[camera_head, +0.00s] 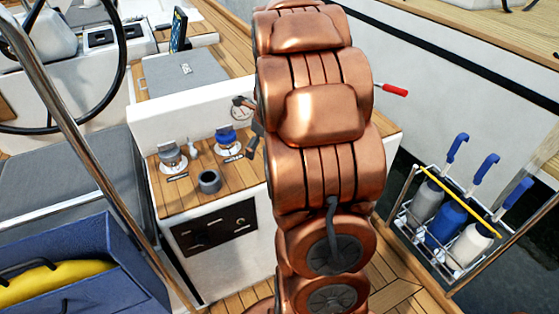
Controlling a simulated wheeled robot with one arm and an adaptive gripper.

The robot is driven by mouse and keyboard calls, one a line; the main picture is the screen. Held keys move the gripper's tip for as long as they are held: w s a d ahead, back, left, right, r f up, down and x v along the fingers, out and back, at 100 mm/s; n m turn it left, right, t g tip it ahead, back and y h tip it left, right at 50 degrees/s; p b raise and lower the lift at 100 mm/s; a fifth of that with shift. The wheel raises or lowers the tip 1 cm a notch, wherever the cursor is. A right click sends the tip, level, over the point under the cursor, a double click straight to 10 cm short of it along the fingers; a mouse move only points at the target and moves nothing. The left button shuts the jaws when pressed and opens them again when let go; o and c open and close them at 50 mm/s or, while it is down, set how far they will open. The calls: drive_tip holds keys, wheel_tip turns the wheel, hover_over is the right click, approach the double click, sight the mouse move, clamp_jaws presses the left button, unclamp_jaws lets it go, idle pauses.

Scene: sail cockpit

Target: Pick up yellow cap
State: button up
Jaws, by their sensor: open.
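I cannot make out a yellow cap for certain. It may be hidden behind my copper-coloured arm, which fills the middle of the view. Dark finger parts of my gripper (244,124) show at the arm's left edge, above the wooden-topped console (186,196). They look spread apart, with nothing visibly held between them; the rest of the gripper is hidden. A large yellow item (55,284) with a dark strap or handle lies in the blue box at lower left.
A blue-topped fitting (226,134), a grey-topped fitting (172,155) and a dark cup-like ring (209,181) stand on the console. A steering wheel (122,75) is upper left. A wire rack (409,205) of bottles, crossed by a yellow rod (459,203), is at right.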

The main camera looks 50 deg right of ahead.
drive_tip(key=d+f+m, duration=0.1)
drive_tip(key=d+m, duration=0.1)
drive_tip(key=d, duration=0.1)
drive_tip(key=d+f+m, duration=0.1)
drive_tip(key=d+m, duration=0.1)
drive_tip(key=d, duration=0.1)
drive_tip(key=d+f+m+h, duration=0.1)
drive_tip(key=d+f+m, duration=0.1)
drive_tip(key=d, duration=0.2)
drive_tip(key=shift+w+f+m+t+b, duration=0.1)
drive_tip(key=shift+w+m+t+b, duration=0.2)
drive_tip(key=shift+m+b, duration=0.1)
drive_tip(key=shift+x, duration=1.2)
drive_tip(key=shift+a+p+x, duration=0.15)
drive_tip(key=shift+p+x, duration=0.15)
drive_tip(key=shift+x, duration=0.8)
drive_tip(key=shift+a+p+x, duration=0.1)
drive_tip(key=shift+p+x, duration=0.15)
drive_tip(key=shift+x, duration=0.9)
drive_tip(key=shift+f, duration=0.4)
drive_tip(key=c, duration=1.3)
